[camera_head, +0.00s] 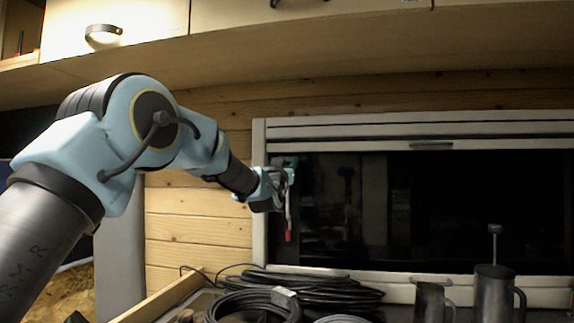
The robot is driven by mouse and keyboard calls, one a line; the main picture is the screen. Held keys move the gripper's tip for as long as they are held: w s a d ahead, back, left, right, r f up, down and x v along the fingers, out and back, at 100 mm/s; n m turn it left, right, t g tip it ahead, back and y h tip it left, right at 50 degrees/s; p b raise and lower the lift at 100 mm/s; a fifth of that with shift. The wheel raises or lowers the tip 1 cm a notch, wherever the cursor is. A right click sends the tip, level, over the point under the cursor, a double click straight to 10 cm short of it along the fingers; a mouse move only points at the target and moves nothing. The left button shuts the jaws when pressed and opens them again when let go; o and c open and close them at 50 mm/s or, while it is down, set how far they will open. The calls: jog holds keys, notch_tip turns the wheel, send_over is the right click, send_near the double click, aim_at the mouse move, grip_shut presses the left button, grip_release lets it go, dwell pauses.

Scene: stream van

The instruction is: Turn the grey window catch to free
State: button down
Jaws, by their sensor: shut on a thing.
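The window (400,200) has a pale frame and dark glass at the right of the head view. The grey window catch (288,212) is at the window's left side, a thin lever hanging down with a red tip. My gripper (285,182) is at the catch's upper part, shut on it. The fingers hide most of the catch's upper end and pivot, so its exact angle there cannot be told.
Coiled black cables (310,285) lie on the counter below the window. A metal mug (430,302) and a taller metal pot (494,290) stand at the lower right. A wooden overhead cabinet (115,25) runs above. The space before the glass is clear.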

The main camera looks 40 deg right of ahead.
jog(key=m+b, duration=0.1)
jog(key=m, duration=0.1)
jog(key=m+g+h+b, duration=0.1)
jog(key=shift+w+f+m+g+b, duration=0.1)
jog(key=shift+f+m+g+b, duration=0.1)
jog(key=shift+m+g+b, duration=0.15)
jog(key=shift+a+r+m+g+h+b, duration=0.15)
jog(key=shift+m+g+b, duration=0.4)
jog(key=shift+m, duration=0.5)
jog(key=shift+d+r+m+g+h+b, duration=0.15)
jog(key=shift+m+g+b, duration=0.15)
jog(key=shift+m+g, duration=0.5)
jog(key=shift+a+m, duration=0.1)
jog(key=shift+m, duration=0.2)
jog(key=shift+c, duration=2)
grip_release()
jog(key=shift+t, duration=0.4)
